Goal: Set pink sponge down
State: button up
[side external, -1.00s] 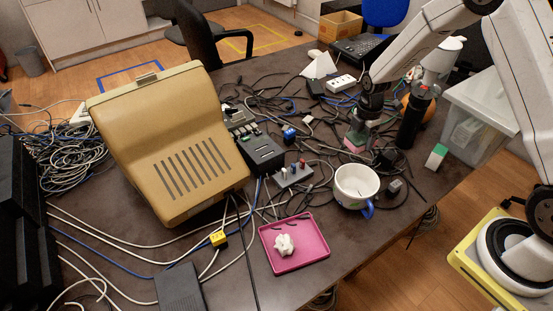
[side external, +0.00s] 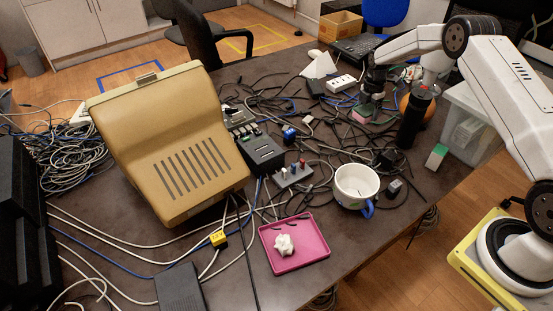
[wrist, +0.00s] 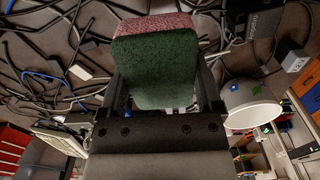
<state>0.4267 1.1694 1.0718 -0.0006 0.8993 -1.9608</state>
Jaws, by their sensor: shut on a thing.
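The pink sponge (side external: 359,117) has a green face. In the wrist view it fills the space between my fingers, with the pink part (wrist: 152,24) at the far edge and the green face (wrist: 155,70) towards me. My gripper (side external: 366,108) is shut on it, with one finger on each side, at the back right of the table among cables. I cannot tell whether the sponge touches the cables or hangs just above them.
A black bottle (side external: 411,122) stands right of my gripper, with an orange ball (side external: 428,108) behind it. A white mug (side external: 356,184), a pink tray (side external: 309,240) holding a crumpled white thing, and a beige monitor (side external: 168,130) stand nearer. Cables cover much of the table.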

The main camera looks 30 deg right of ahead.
send_over(370, 133)
jog(key=shift+d+f, duration=0.1)
jog(key=shift+f, duration=0.25)
jog(key=shift+f, duration=2.95)
jog(key=shift+f, duration=2.05)
jog(key=shift+f, duration=0.1)
jog(key=o, duration=1)
jog(key=shift+c, duration=0.2)
jog(key=shift+r, duration=0.2)
